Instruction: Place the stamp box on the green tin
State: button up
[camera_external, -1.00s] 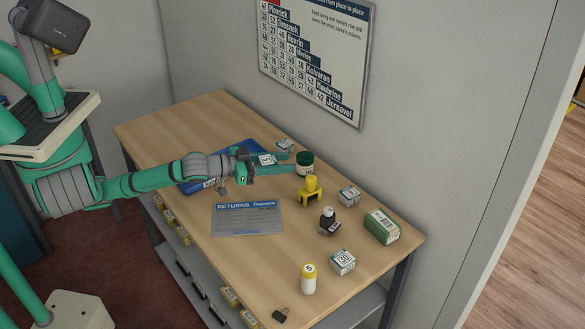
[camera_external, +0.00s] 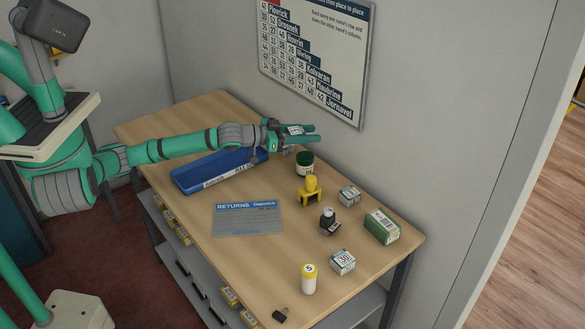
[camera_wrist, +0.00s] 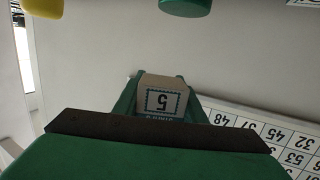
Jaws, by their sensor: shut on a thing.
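My gripper (camera_external: 303,140) is shut on a small stamp box (camera_external: 295,130) with a white label, held raised over the far part of the counter. In the wrist view the box (camera_wrist: 162,98) sits between the green fingers and its face shows a 5, upside down. A round dark green tin (camera_external: 305,164) with a pale label stands upright on the counter, just below and slightly right of the fingertips. Its green shape (camera_wrist: 186,6) is cut off at the top edge of the wrist view. Nothing shows resting on the tin.
A blue tray (camera_external: 200,178) lies under my forearm. A yellow stand (camera_external: 311,190), a dark stamper (camera_external: 328,222), white boxes (camera_external: 349,195), a green carton (camera_external: 382,227) and a yellow-capped bottle (camera_external: 309,279) stand rightward and nearer. The wall chart (camera_external: 315,60) is behind. A returns sheet (camera_external: 247,218) lies flat.

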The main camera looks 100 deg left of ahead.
jog(key=shift+w+a+f, duration=0.45)
jog(key=shift+f, duration=0.85)
jog(key=shift+w+a+f, duration=0.4)
jog(key=shift+w+f, duration=0.05)
jog(key=shift+f, duration=0.85)
jog(key=shift+w+a+f, duration=0.45)
jog(key=shift+f, duration=0.85)
jog(key=o, duration=1.1)
jog(key=shift+f, duration=0.1)
jog(key=v, duration=1.2)
